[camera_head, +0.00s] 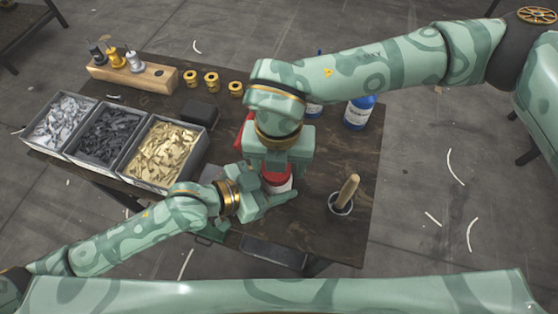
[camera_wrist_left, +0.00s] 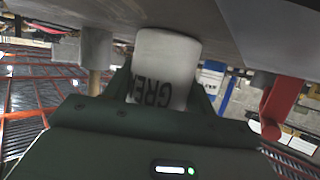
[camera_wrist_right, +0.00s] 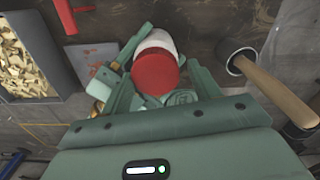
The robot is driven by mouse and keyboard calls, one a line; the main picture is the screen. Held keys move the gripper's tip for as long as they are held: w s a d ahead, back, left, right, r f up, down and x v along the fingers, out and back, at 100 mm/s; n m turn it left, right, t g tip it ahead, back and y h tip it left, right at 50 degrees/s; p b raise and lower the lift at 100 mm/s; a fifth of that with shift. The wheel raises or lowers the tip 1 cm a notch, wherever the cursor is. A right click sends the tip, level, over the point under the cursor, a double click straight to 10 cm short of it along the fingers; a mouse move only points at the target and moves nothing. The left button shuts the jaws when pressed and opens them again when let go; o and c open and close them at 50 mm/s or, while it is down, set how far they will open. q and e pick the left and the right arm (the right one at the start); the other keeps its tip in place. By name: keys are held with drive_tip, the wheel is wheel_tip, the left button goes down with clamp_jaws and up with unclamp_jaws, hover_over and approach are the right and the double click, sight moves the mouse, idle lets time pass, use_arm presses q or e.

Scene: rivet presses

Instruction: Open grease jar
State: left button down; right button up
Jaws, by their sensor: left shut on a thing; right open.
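The grease jar (camera_head: 277,184) is white with a red lid and is partly hidden by my grippers in the head view. Its lettered white side shows in the left wrist view (camera_wrist_left: 165,65). My left gripper (camera_head: 268,202) is shut on the jar's body from the side, low over the table. The red lid (camera_wrist_right: 155,73) faces my right gripper (camera_head: 277,172) in the right wrist view. My right gripper is directly above the jar, pointing down and open, its fingers on either side of the lid. The frames do not show whether they touch it.
Bins of silver, dark and brass pieces (camera_head: 161,179) stand left on the dark table (camera_head: 345,225). A cup (camera_head: 340,204) holding a wooden-handled tool is right of the jar. A blue bottle (camera_head: 357,114) stands behind. A red part (camera_head: 242,130) is beside my right gripper.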

use_arm(q)
drive_tip(key=shift+s+d+r, duration=0.1)
drive_tip(key=shift+s+d, duration=0.05)
drive_tip(key=shift+d, duration=0.05)
use_arm(e)
drive_tip(key=shift+a+r, duration=0.1)
drive_tip(key=shift+a, duration=0.05)
use_arm(q)
drive_tip(key=shift+a, duration=0.1)
use_arm(e)
wheel_tip(320, 180, up, 4)
drive_tip(key=shift+r, duration=0.2)
drive_tip(key=shift+c, duration=0.3)
wheel_tip(320, 180, up, 2)
drive_tip(key=m, duration=0.4)
drive_tip(key=shift+r, duration=0.1)
drive_tip(key=shift+r+m, duration=0.35)
drive_tip(key=shift+m, duration=0.95)
wheel_tip(320, 180, down, 7)
drive_tip(key=shift+f, duration=0.2)
